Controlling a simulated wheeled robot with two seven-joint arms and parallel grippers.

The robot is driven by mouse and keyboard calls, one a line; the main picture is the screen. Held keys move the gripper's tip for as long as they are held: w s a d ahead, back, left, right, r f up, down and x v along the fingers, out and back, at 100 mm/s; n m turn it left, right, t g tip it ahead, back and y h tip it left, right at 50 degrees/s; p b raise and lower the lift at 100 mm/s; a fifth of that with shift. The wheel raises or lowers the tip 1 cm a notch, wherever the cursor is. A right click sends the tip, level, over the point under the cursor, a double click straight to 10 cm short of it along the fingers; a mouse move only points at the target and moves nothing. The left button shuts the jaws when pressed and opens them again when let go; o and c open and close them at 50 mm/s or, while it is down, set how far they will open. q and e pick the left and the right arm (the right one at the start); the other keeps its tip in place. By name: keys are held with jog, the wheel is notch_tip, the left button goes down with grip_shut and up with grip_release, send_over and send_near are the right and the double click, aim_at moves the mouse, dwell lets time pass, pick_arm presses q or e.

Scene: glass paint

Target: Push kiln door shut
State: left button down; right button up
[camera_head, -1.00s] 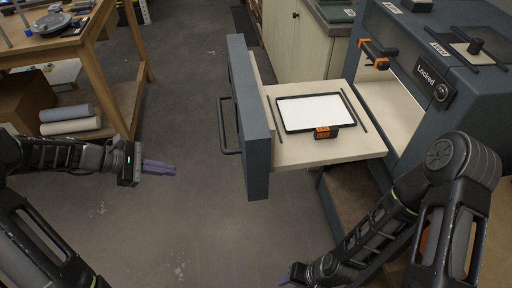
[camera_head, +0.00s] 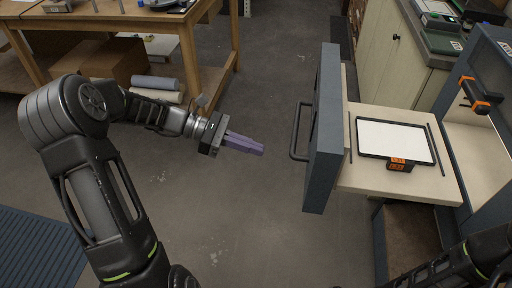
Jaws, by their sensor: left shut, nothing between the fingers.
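The kiln door (camera_head: 325,130) is a thick blue-grey slab with a dark bar handle (camera_head: 296,132) on its left face. It is joined to a pulled-out cream shelf (camera_head: 375,184), and both stand out to the left of the kiln (camera_head: 490,190). The kiln's opening shows on the right. A framed white panel (camera_head: 395,139) with an orange-marked block lies on the shelf. My left gripper (camera_head: 260,149), with purple fingers, is shut and empty, a short way left of the handle and not touching it. My right gripper is out of view; only part of that arm shows at bottom right.
A wooden workbench (camera_head: 120,19) with rolls and a box beneath stands at the upper left. A pale cabinet (camera_head: 386,45) stands behind the shelf. The grey floor (camera_head: 235,225) between my left arm and the door is clear. A blue mat (camera_head: 38,250) lies at lower left.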

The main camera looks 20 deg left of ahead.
pick_arm(q)
jog(key=r+p+x, duration=0.1)
jog(key=p+x, duration=0.1)
jog(key=x, duration=0.9)
jog(key=shift+w+d+p, duration=0.15)
jog(key=shift+d+p, duration=0.15)
jog(key=shift+d, duration=0.15)
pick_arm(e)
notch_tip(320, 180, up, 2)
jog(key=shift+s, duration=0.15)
pick_arm(q)
jog(key=shift+d+f, duration=0.1)
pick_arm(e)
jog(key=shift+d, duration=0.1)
